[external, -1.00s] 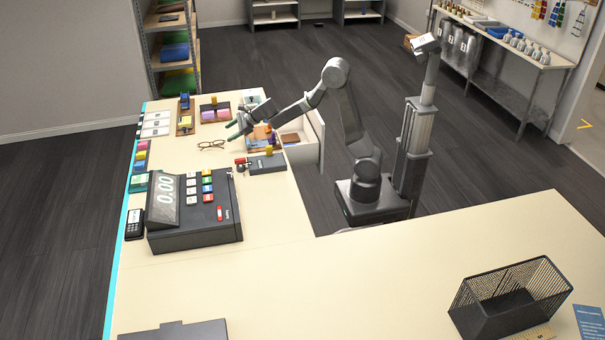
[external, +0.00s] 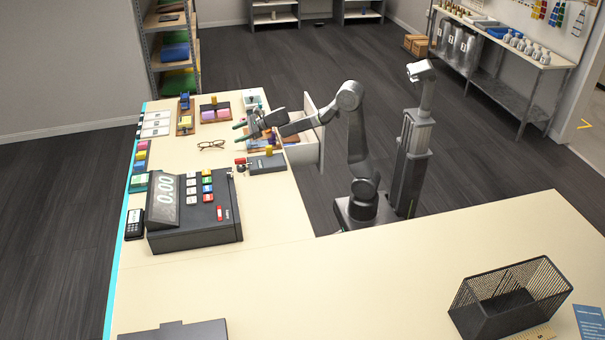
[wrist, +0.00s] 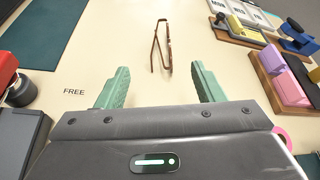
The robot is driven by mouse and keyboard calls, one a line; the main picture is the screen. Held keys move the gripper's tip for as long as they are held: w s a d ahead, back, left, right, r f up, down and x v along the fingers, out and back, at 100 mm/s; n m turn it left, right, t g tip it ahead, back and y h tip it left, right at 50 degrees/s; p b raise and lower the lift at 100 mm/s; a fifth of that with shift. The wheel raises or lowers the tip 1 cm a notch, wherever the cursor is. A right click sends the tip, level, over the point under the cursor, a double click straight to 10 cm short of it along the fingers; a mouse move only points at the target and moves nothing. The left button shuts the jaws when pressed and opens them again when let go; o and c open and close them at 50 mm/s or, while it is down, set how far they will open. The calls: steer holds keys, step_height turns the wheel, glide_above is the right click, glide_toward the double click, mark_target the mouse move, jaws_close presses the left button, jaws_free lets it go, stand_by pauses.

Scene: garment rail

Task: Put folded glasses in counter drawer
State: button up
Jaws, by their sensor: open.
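The folded brown-framed glasses (external: 211,145) lie on the counter top, left of my gripper (external: 238,132) in the external view. In the wrist view the glasses (wrist: 162,46) lie ahead of my gripper (wrist: 160,86), roughly centred between its green fingers and beyond their tips. The fingers are apart with nothing between them. The counter drawer (external: 312,146) is pulled out on the counter's right side. My arm hides part of the drawer, so I cannot see all of its inside.
A cash register (external: 190,208) stands on the counter nearer the camera. Stamp trays (external: 215,112) stand beyond the glasses. A dark box (external: 267,163) stands near the drawer. The counter around the glasses is clear.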

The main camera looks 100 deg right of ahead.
steer(key=x, duration=1.2)
steer(key=shift+a+f, duration=0.1)
steer(key=shift+f, duration=0.05)
steer(key=shift+s, duration=0.1)
steer(key=c, duration=1.1)
step_height(320, 180, up, 10)
steer(key=p, duration=0.5)
steer(key=s+d+r+m+g+h+p, duration=0.25)
steer(key=s+d+r+p, duration=0.2)
steer(key=s+r, duration=0.7)
steer(key=s+d+r+m+g+h+p, duration=0.1)
steer(key=s+d+r+m+h+p, duration=0.4)
steer(key=s+r, duration=0.65)
steer(key=w+a+f+n+t+y, duration=0.1)
steer(key=w+a+n+y, duration=0.25)
steer(key=a, duration=0.95)
steer(key=w+a+f+n+t+y, duration=0.1)
steer(key=w+a+n+y, duration=0.2)
steer(key=a, duration=1)
steer(key=w+a+n+t+y, duration=0.2)
steer(key=w+a+y, duration=0.15)
steer(key=a, duration=0.95)
steer(key=m+h+b, duration=0.1)
steer(key=h+b, duration=0.2)
steer(key=b, duration=0.7)
glide_above(213, 145)
steer(key=s, duration=0.2)
steer(key=shift+g+y, duration=0.25)
step_height(213, 145, down, 21)
